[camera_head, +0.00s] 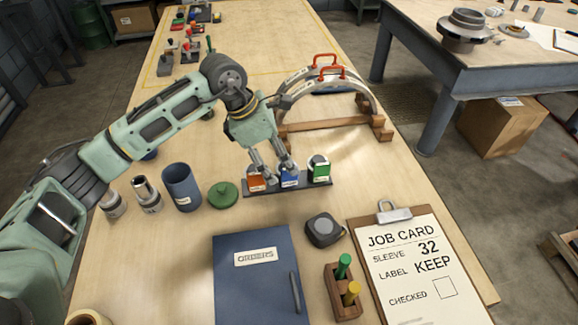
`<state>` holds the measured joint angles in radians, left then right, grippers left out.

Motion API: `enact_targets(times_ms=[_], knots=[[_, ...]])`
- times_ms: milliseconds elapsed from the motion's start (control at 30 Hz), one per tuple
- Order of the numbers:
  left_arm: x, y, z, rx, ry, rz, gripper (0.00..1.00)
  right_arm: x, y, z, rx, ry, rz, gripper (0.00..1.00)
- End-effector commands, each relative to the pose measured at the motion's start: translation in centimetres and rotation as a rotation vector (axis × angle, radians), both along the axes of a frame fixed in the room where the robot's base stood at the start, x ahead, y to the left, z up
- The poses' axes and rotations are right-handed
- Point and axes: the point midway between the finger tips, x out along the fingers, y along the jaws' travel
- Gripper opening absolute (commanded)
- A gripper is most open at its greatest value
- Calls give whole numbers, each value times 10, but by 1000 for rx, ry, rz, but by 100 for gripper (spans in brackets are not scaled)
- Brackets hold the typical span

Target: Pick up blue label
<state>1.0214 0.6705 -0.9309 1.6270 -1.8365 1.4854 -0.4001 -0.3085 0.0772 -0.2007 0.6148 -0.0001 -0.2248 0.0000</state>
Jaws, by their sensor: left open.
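The blue label (289,182) stands in the middle of a dark rack (262,190), between an orange label (256,184) on the left and a green label (321,171) on the right. My left gripper (273,173) points down at the rack. Its fingers are open and spread over the orange and blue labels, with one finger in front of the upper part of the blue label. I cannot tell whether the fingers touch it. My right gripper is not in view.
A grey arched casing (368,92) with red handles stands on a wooden cradle (330,124) behind the rack. A green lid (222,195) and blue cup (182,187) stand left. A tape measure (323,230), blue binder (258,285) and job card clipboard (420,265) lie in front.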

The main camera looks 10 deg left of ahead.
Motion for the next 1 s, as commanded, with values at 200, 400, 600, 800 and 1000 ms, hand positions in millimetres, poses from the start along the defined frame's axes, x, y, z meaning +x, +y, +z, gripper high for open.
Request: enact_targets(times_ms=[200, 400, 600, 800, 1000], knots=[[4, -13, -24, 0, 4, 1, 74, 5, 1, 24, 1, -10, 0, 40], [7, -18, -42, 0, 0, 0, 74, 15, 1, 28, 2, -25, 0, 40], [8, -18, -43, 1, -1, -1, 74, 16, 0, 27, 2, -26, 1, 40], [8, -18, -43, 0, -1, 0, 56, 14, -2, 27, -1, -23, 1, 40], [8, -18, -43, 0, -1, 0, 39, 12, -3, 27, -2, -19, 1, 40]])
